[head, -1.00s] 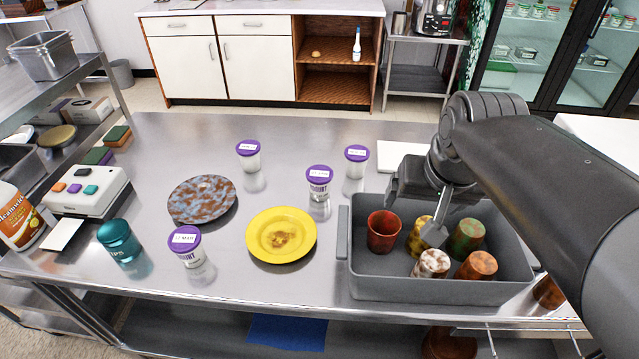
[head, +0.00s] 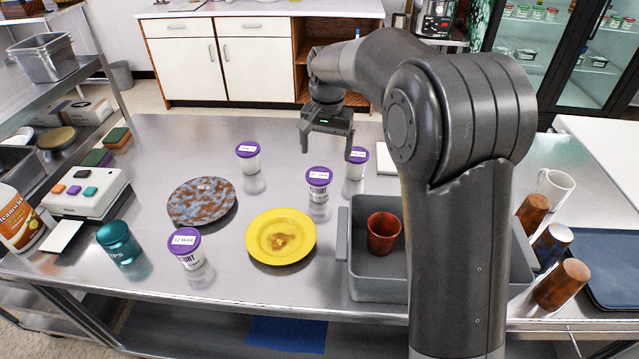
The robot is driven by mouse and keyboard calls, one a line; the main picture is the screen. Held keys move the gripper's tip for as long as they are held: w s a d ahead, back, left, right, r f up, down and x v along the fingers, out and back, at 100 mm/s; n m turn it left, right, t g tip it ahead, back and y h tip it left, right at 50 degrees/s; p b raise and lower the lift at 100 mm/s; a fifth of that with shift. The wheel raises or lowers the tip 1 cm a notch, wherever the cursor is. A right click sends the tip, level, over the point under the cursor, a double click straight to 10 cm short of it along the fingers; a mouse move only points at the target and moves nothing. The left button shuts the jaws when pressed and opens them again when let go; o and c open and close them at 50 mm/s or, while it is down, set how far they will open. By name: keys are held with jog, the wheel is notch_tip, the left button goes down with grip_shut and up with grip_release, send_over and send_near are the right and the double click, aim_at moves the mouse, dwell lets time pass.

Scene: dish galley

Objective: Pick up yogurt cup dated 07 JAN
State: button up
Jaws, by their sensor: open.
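Several white yogurt cups with purple lids stand upright on the steel table in the head view: a back left cup (head: 248,157), a middle cup (head: 318,186), a back right cup (head: 355,168) and a front left cup (head: 187,250). The front left lid seems to read 12 MAR. The other lid dates are too small to read, so I cannot tell which is 07 JAN. My gripper (head: 327,153) is open and empty, pointing down above the table around the middle and back right cups. One finger overlaps the back right cup in the picture; I see no clear contact.
A blotched plate (head: 202,201), a yellow plate (head: 281,237) and a teal cup (head: 120,242) stand on the table. A grey bin (head: 343,245) with a red-brown cup (head: 383,233) is partly hidden by my arm. Brown cups (head: 561,285) and a white mug (head: 555,190) are at right.

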aim_at(319, 175)
jog(key=shift+w+a+f, duration=0.75)
jog(key=shift+a+f, duration=0.2)
jog(key=shift+f, duration=0.15)
jog(key=shift+w+a+f, duration=0.1)
jog(key=shift+a+f, duration=0.1)
jog(key=shift+f, duration=0.15)
jog(key=f, duration=1)
jog(key=shift+d+f, duration=0.25)
jog(key=shift+c, duration=0.6)
jog(key=c, duration=0.9)
